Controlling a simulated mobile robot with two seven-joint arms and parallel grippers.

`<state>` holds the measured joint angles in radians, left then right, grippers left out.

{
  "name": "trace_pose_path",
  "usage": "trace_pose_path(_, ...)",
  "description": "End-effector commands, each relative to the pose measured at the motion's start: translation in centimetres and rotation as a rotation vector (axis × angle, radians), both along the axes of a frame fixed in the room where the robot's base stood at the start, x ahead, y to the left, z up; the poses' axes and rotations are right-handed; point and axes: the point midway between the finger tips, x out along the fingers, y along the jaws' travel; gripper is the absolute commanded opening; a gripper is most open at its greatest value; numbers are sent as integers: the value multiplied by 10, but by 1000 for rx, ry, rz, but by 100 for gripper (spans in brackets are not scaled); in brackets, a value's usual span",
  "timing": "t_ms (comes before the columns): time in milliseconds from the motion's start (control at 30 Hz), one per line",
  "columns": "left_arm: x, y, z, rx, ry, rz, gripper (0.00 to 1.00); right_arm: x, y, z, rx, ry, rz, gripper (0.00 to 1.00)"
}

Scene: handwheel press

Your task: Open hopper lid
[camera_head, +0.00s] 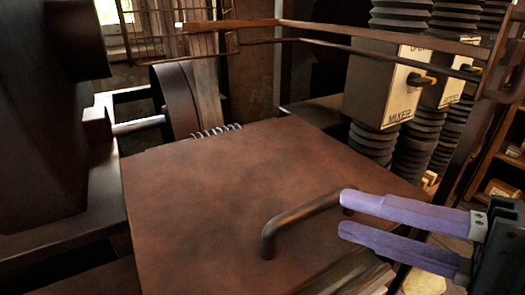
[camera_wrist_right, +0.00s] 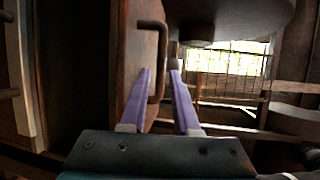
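The hopper lid (camera_head: 210,190) is a flat rust-brown plate in the middle of the head view, and looks shut. Its dark bar handle (camera_head: 300,222) rises near the front right edge. In the right wrist view the lid (camera_wrist_right: 139,55) fills a strip left of centre, with the handle (camera_wrist_right: 162,50) beside it. My right gripper (camera_head: 342,213) comes in from the right with its two purple fingers apart. Its tips are at the handle's right end. In the wrist view the handle lies between the fingertips (camera_wrist_right: 160,75); contact cannot be told. My left gripper is not in view.
A coiled spring (camera_head: 215,131) sits at the lid's back edge. Rusty rails (camera_head: 330,45) cross above the back. A box marked MIXER (camera_head: 394,90) with a lever and black bellows columns stand back right. Dark machinery (camera_head: 40,130) stands at the left.

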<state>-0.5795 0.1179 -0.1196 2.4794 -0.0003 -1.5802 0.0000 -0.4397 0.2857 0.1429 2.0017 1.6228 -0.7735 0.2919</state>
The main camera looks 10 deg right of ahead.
Motion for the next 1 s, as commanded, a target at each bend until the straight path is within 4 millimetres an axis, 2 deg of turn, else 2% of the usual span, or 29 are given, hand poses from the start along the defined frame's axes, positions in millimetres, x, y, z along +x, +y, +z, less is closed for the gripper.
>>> trace_pose_path(200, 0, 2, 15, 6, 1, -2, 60, 32, 30, -3, 1, -3, 1, 30)
trace_pose_path(400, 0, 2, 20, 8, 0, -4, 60, 52, 49, -11, 0, -2, 2, 30)
trace_pose_path(800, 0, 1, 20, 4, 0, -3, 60, 59, 56, -14, -4, -1, 3, 30)
trace_pose_path(1000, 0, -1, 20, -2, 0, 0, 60, 59, 56, -14, -4, -1, 3, 7)
